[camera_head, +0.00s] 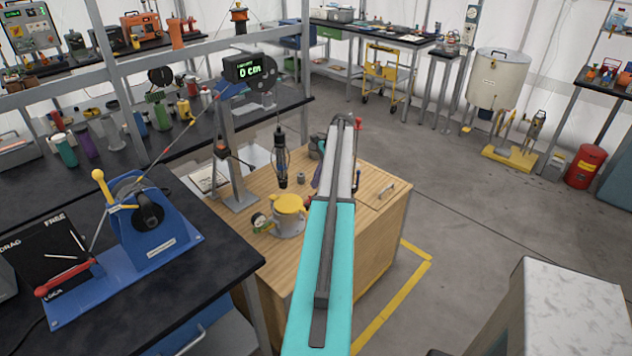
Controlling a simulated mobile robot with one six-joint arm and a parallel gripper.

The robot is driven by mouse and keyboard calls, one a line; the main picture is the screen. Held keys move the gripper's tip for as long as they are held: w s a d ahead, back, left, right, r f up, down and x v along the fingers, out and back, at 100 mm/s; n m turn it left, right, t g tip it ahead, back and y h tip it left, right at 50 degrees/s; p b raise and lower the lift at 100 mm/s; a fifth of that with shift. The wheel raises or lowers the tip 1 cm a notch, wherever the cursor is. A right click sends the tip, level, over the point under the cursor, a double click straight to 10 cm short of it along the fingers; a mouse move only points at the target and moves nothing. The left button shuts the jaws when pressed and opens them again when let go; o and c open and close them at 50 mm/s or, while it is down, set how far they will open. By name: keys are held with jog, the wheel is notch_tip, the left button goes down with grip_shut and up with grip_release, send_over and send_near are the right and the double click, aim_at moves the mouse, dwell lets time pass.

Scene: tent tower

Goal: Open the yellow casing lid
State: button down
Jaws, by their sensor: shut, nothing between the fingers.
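The yellow casing lid (290,204) sits on top of a short, pale round casing (287,229) on the wooden cabinet. The lid looks closed. A small round green-and-white fitting (260,221) is at the casing's left side. My turquoise arm reaches up the middle of the view, just right of the casing, and hides part of the cabinet top behind it. I cannot make out my gripper's fingertips.
A blue winch (150,220) stands on the black bench at left. Grey floor (470,200) is open at right.

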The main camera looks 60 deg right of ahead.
notch_tip(320, 180, up, 7)
jog(key=p, duration=0.6)
